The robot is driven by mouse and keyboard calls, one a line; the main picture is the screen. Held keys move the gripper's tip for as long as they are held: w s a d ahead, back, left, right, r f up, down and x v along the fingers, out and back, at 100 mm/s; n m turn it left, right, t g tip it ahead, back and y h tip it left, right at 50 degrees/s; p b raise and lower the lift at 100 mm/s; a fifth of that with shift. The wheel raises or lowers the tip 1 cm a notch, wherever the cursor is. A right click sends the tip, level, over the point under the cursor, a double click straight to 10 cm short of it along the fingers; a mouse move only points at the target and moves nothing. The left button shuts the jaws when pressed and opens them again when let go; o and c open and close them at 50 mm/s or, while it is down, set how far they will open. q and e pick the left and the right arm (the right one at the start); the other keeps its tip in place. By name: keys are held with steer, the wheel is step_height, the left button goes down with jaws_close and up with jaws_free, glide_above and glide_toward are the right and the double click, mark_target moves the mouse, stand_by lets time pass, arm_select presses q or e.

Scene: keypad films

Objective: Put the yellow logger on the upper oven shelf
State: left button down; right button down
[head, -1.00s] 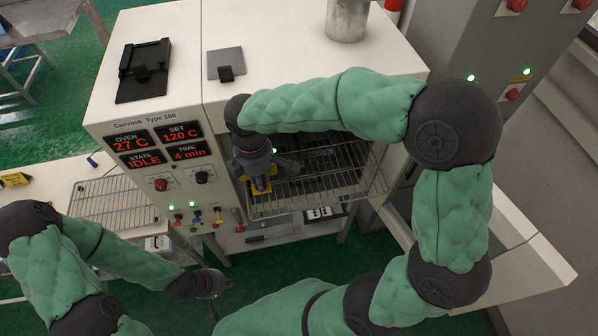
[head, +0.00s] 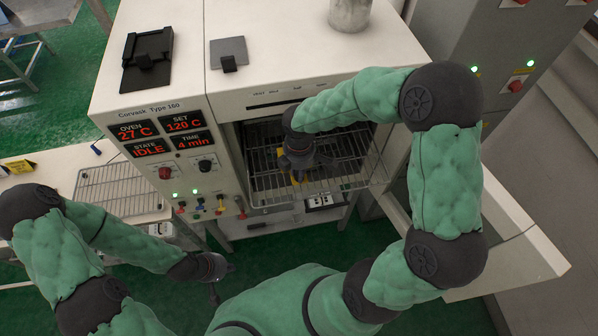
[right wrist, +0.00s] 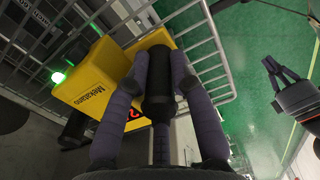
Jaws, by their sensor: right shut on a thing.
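The yellow logger (right wrist: 95,80) has a black handle (right wrist: 157,80), which sits between the fingers of my right gripper (right wrist: 157,65). In the head view that gripper (head: 299,165) is in front of the open oven, over the wire shelf, and hides most of the logger (head: 298,180). The upper oven shelf (head: 345,150) is a wire rack inside the oven mouth. In the right wrist view wires show close beside the logger; I cannot tell whether they touch. My left gripper (head: 214,272) hangs low at the left, empty; its fingers look apart in the right wrist view (right wrist: 282,75).
The oven's control panel (head: 165,140) is left of its mouth, with knobs and coloured plugs below. The open oven door (head: 515,240) juts out at the right. A wire rack (head: 115,190) lies on the left bench. A metal pot (head: 350,14) stands on the oven top.

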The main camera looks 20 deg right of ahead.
steer(key=shift+w+f, duration=0.15)
steer(key=shift+f, duration=0.45)
steer(key=c, duration=1.1)
jaws_free()
steer(key=shift+f, duration=0.1)
step_height(320, 180, up, 12)
steer(key=shift+r, duration=0.15)
